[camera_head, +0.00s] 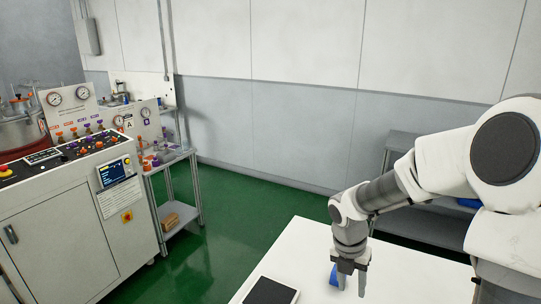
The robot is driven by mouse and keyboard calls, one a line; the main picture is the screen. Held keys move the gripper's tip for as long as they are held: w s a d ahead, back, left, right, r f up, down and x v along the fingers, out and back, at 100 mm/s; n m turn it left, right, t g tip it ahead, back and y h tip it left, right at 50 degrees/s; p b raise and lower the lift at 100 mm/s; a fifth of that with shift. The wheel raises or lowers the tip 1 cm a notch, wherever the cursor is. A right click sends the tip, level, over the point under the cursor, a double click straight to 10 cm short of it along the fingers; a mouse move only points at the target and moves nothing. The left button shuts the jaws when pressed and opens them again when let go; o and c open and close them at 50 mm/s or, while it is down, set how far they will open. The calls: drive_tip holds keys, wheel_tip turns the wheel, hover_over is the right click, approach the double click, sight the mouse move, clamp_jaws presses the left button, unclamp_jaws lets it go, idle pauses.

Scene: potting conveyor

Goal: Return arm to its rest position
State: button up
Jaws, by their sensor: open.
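My arm reaches in from the right side of the head view, bent at the elbow, with its wrist pointing down. My gripper (350,283) hangs over the white table (400,272) near the bottom of the view. Its two fingers are apart and I see nothing held between them. A small blue object (333,277) shows just left of the fingers, partly hidden by the gripper. I cannot tell whether it touches a finger.
A dark flat panel with a pale rim (271,291) lies on the table, left of my gripper. A control cabinet (75,225) with gauges stands at the left. A metal shelf cart (182,200) is beside it. A grey rack (425,218) stands behind my arm. Green floor (245,205) between is clear.

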drive_tip(key=s+a+r+m+t+b, duration=0.1)
drive_tip(key=s+r+m+t, duration=0.1)
drive_tip(key=s+r+m, duration=0.7)
drive_tip(key=s+a+r+m+t, duration=0.15)
drive_tip(key=s+r+m, duration=0.35)
drive_tip(key=m, duration=0.8)
drive_tip(key=s+a+m, duration=0.1)
drive_tip(key=m, duration=0.1)
drive_tip(key=s+a+m+t+y+b, duration=0.1)
drive_tip(key=s+m, duration=0.1)
drive_tip(key=s+a+r+m+t+y+b, duration=0.1)
drive_tip(key=s+m, duration=0.1)
drive_tip(key=m, duration=0.1)
drive_tip(key=shift+w+f, duration=0.1)
